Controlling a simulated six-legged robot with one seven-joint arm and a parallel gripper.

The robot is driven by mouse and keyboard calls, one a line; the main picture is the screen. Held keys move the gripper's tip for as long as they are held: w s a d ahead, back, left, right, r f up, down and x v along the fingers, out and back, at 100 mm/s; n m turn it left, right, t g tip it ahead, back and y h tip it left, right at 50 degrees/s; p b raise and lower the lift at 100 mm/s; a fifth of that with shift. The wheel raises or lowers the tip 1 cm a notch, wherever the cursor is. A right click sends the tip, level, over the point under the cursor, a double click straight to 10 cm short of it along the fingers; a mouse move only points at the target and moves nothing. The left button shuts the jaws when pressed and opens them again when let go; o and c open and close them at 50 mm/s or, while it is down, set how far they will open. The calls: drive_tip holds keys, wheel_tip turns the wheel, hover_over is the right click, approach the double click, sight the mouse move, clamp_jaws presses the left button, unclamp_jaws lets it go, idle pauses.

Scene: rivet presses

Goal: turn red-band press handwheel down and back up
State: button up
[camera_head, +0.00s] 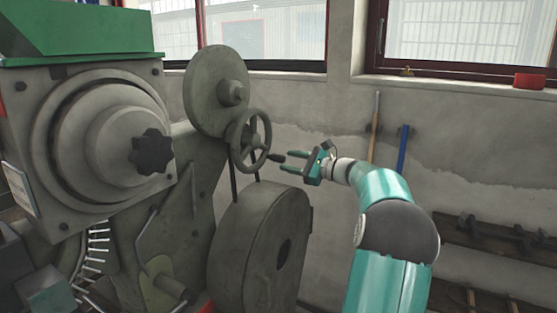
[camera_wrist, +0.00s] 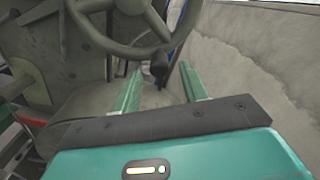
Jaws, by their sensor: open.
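The grey spoked handwheel (camera_head: 250,140) stands on the right side of the press (camera_head: 190,160), below a large round disc. Its dark crank knob (camera_head: 275,157) sticks out toward the right. My gripper (camera_head: 292,163) is open just right of the knob, fingers pointing left at it. In the wrist view the handwheel (camera_wrist: 120,46) crosses the top, and the knob (camera_wrist: 159,66) shows between the two green fingertips. I cannot tell whether the knob lies inside the jaws or just beyond them; no grip on it shows. A small red patch (camera_head: 206,307) shows low on the press.
A big round grey housing (camera_head: 262,245) lies below the handwheel. A dark star knob (camera_head: 152,153) is on the press front. A wooden-handled tool (camera_head: 375,125) and a blue bar (camera_head: 403,150) lean on the wall. A red box (camera_head: 529,81) sits on the sill.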

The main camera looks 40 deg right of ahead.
sight(279, 159)
drive_tip(key=shift+x, duration=2.35)
clamp_jaws()
